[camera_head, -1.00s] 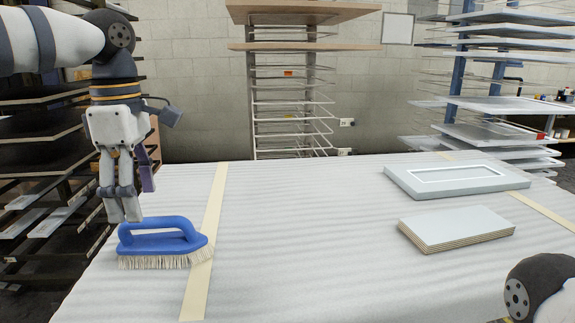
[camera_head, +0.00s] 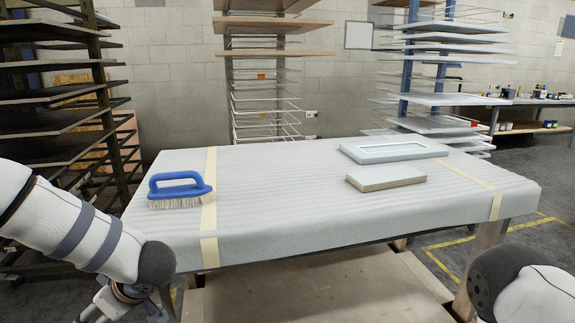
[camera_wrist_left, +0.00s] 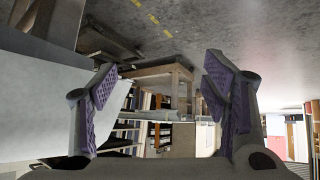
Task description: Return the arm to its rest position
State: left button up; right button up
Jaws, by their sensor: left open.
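My left arm comes in at the lower left of the head view, bent down beside the cart's left side, with its gripper mostly cut off by the bottom edge. In the left wrist view the left gripper (camera_wrist_left: 158,100) is open, its purple-padded fingers wide apart with nothing between them. The blue brush (camera_head: 180,190) sits bristles down on the padded cart (camera_head: 290,190), apart from the gripper. My right arm shows only as a rounded link at the lower right; its gripper is out of view.
A framed panel (camera_head: 393,152) and a smaller flat block (camera_head: 385,178) lie on the cart's right part. Dark shelf racks (camera_head: 60,95) stand at the left, a wire rack (camera_head: 265,100) behind. Floor shows at the right.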

pick_arm(q)
jog(key=s+d+f+m+h, duration=0.3)
jog(key=s+d+f+m, duration=0.15)
jog(key=s+f, duration=0.45)
jog(key=s+d+f+m+h, duration=0.2)
jog(key=s+d+f+m, duration=0.1)
jog(key=s+f+m, duration=0.45)
jog(key=s+d+f+g+h, duration=0.1)
jog(key=s+g, duration=0.1)
jog(key=s, duration=0.6)
jog(key=s+d+m+g+h, duration=0.1)
jog(key=s, duration=0.7)
jog(key=s+d+f+m+g+h, duration=0.1)
jog(key=s+d+g, duration=0.1)
jog(key=s, duration=0.6)
jog(key=shift+f+g, duration=0.3)
jog(key=shift+f, duration=0.05)
